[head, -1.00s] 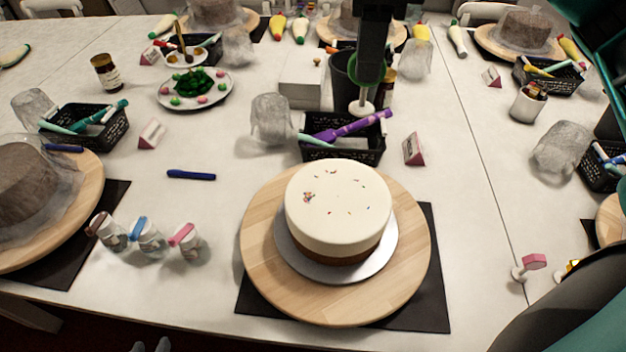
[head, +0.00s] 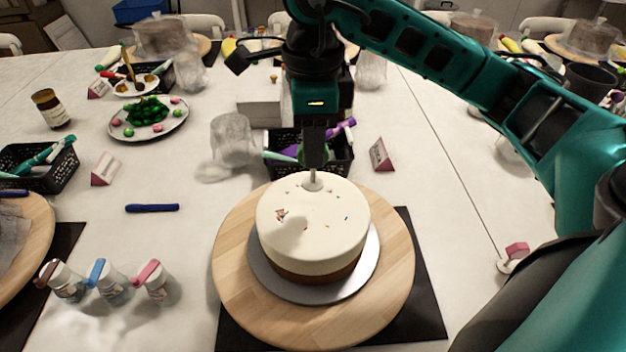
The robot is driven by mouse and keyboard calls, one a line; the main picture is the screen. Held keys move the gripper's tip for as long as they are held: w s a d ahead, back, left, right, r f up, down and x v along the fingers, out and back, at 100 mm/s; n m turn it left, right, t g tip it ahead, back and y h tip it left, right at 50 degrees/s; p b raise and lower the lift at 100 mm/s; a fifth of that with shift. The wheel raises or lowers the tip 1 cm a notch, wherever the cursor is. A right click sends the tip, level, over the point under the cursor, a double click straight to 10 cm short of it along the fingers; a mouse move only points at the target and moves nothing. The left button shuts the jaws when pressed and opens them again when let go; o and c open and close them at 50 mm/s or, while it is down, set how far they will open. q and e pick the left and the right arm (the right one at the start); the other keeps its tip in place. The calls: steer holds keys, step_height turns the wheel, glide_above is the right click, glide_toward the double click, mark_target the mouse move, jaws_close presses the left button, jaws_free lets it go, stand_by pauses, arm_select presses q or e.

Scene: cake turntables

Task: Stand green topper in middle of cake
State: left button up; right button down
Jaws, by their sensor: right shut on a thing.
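The white-topped cake (head: 318,225) with a brown lower layer and scattered sprinkles sits on a silver board on the round wooden turntable (head: 232,270). My right gripper (head: 314,160) is above the cake's back part, pointing down, shut on the green topper. The topper's white foot and stem (head: 312,183) show below the fingers, over the back part of the cake top, roughly upright. The fingers hide most of the topper's green head. I cannot tell whether the foot touches the icing. My left gripper is out of view.
A black basket (head: 338,170) with a purple tool stands just behind the cake. Several small jars (head: 112,283) stand front left, a blue pen (head: 152,208) behind them. A pink topper (head: 516,251) stands at right. A pink-white card (head: 381,155) stands behind right.

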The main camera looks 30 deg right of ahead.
mark_target(313, 182)
steer(key=shift+f+b, duration=0.3)
steer(key=shift+f, duration=2.7)
steer(key=shift+f+b, duration=0.2)
steer(key=shift+b, duration=0.2)
steer(key=c, duration=1)
jaws_free()
steer(key=shift+r, duration=0.1)
steer(key=shift+r+p, duration=0.35)
steer(key=shift+r, duration=0.05)
step_height(313, 182, up, 11)
steer(key=p, duration=0.2)
steer(key=shift+p, duration=0.3)
steer(key=shift+r, duration=0.25)
